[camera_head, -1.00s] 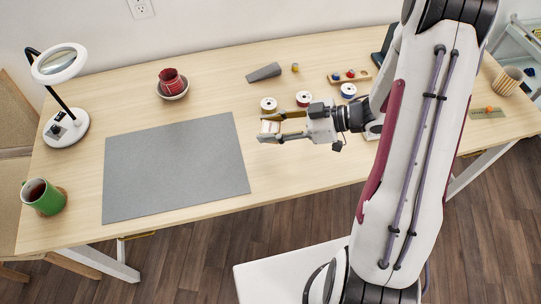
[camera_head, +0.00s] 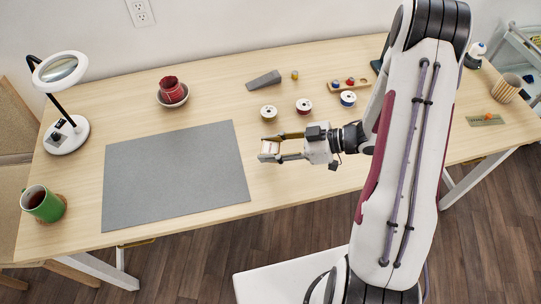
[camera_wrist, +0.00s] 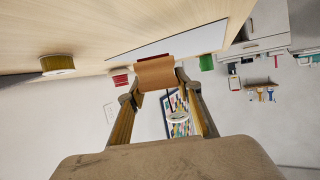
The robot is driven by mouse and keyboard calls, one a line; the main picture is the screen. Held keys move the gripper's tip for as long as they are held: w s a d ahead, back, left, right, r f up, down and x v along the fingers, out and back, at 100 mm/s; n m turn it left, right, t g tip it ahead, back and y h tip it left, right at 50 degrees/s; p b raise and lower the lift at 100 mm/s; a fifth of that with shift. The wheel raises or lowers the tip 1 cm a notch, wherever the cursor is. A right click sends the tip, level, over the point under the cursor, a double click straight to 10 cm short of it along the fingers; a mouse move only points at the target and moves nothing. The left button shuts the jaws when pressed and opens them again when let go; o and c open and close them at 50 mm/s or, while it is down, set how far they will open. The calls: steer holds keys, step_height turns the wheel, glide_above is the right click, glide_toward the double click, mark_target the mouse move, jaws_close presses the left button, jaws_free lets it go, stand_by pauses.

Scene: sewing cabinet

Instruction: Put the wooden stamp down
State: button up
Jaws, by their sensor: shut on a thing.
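My gripper (camera_head: 277,147) is at the right edge of the grey mat, over the wooden table. It is shut on the wooden stamp (camera_head: 268,147), a small pale block with a reddish part. In the wrist view the stamp (camera_wrist: 157,73) is a tan-brown block between the two fingertips (camera_wrist: 158,82), with a red strip at its upper edge. I cannot tell in the head view whether the stamp touches the table.
The grey mat (camera_head: 175,175) lies left of my gripper. Several thread spools, one of them yellowish (camera_head: 268,112), stand behind it. A green mug (camera_head: 43,203) and a magnifier lamp (camera_head: 65,135) stand at the left. Bare table lies in front of the gripper.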

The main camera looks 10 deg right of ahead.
steer(key=shift+f, duration=0.1)
stand_by(0.3)
steer(key=shift+f, duration=2.05)
steer(key=shift+f, duration=0.15)
steer(key=o, duration=1.1)
steer(key=shift+d+r, duration=0.15)
steer(key=shift+r, duration=0.1)
steer(key=shift+v, duration=5.9)
